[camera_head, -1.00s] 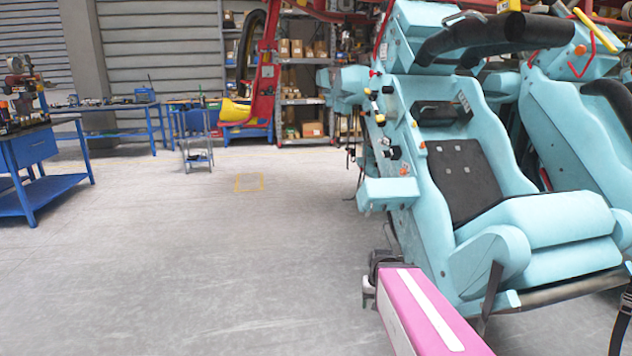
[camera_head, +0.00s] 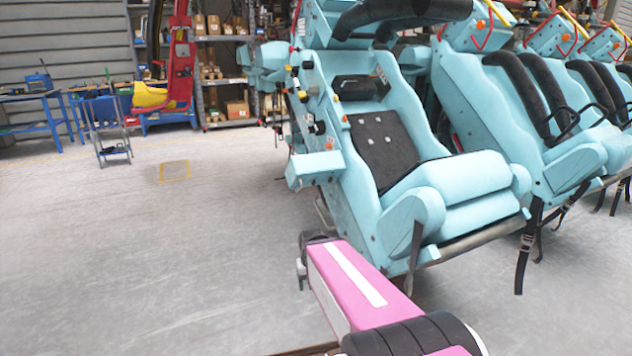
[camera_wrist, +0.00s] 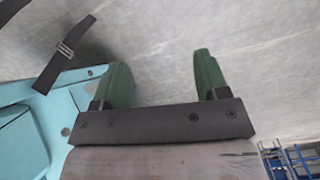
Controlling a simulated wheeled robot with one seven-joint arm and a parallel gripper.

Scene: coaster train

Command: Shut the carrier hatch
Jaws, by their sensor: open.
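The light blue coaster train carrier (camera_head: 460,190) fills the right half of the head view, with black seat pads and raised black restraints. I cannot pick out a hatch on it for certain. A light blue box-like part (camera_head: 315,167) sticks out low on its left side. My gripper (camera_wrist: 163,75) shows in the wrist view, with two green fingers wide apart and nothing between them. The left finger overlaps the edge of a light blue carrier part (camera_wrist: 78,95) in the picture; whether they touch is unclear. In the head view my pink arm reaches in front of the nearest seat.
A black strap with a buckle (camera_wrist: 65,48) shows beside the carrier in the wrist view. Straps (camera_head: 525,250) hang below the seats. Grey floor (camera_head: 150,260) is clear at left. A blue cart (camera_head: 107,125), workbench (camera_head: 35,97) and shelves (camera_head: 222,75) stand behind.

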